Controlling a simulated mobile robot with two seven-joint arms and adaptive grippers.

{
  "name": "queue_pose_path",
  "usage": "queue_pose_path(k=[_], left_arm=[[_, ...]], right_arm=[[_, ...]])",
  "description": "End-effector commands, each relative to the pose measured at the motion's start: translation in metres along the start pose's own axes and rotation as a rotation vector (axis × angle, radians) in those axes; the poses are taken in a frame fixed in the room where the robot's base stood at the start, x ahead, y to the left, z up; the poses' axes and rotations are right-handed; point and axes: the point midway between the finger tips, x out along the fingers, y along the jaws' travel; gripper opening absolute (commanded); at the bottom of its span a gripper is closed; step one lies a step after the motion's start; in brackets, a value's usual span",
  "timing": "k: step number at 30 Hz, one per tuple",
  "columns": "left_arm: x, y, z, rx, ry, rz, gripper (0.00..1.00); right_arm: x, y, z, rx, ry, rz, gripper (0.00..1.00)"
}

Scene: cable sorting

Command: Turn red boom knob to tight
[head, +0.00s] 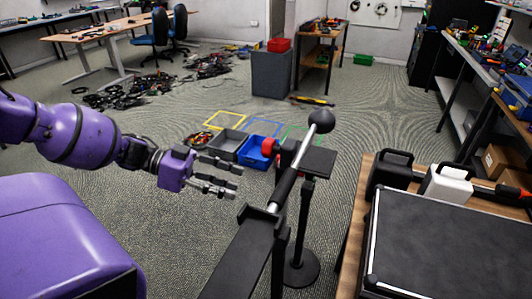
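The red boom knob (268,147) sits on the left side of the boom clamp, on a black upright stand (301,240). The silver and black boom pole (287,182) slants up and away through the clamp, with a dark rounded head (321,121) at its far end. Its near end rests at a black support (255,232). My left gripper (238,179), on a purple arm from the left, points right with its fingers apart. It appears empty, left of and below the knob in the picture, and does not appear to touch it. My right gripper is not in view.
Grey (226,143) and blue (257,152) bins stand on the floor behind the gripper. A wooden table (350,240) at right holds a black case (450,245) and small black and white cases. Cables lie on the floor at back left. Carpet is clear left of the stand.

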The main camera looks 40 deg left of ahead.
Motion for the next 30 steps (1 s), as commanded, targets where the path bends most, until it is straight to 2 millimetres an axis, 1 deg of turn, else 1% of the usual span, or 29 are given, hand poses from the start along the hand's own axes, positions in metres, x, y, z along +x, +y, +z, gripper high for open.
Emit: queue_pose_path(k=[1, 2, 3, 6, 9, 11, 13, 16, 24, 27, 30], left_arm=[[-0.005, -0.007, -0.023, 0.016, -0.027, 0.042, 0.39], [-0.008, -0.009, -0.038, 0.019, -0.035, 0.066, 0.39], [-0.012, -0.011, -0.058, 0.022, -0.046, 0.094, 0.39], [-0.019, -0.011, -0.098, 0.028, -0.075, 0.151, 0.39], [-0.024, -0.008, -0.126, 0.031, -0.095, 0.187, 0.39], [-0.025, -0.007, -0.137, 0.031, -0.104, 0.201, 0.39], [-0.025, -0.005, -0.143, 0.031, -0.108, 0.210, 0.39], [-0.017, -0.002, -0.145, 0.029, -0.109, 0.215, 0.39], [0.025, 0.006, -0.139, 0.029, -0.110, 0.214, 0.39], [0.037, 0.009, -0.137, 0.029, -0.109, 0.213, 0.39], [0.045, 0.011, -0.137, 0.030, -0.108, 0.213, 0.39]], right_arm=[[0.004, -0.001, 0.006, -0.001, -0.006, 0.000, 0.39], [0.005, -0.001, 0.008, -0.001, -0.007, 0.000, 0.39], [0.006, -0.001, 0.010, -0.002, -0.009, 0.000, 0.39], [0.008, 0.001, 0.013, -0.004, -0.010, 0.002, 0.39], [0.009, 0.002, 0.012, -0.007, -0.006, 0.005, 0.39], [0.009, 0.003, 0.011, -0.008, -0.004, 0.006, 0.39], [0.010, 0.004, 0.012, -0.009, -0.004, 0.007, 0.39], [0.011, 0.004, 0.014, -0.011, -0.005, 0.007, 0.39], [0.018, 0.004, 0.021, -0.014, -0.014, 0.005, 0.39], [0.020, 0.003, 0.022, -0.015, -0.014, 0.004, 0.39], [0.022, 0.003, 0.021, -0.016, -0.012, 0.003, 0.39]])
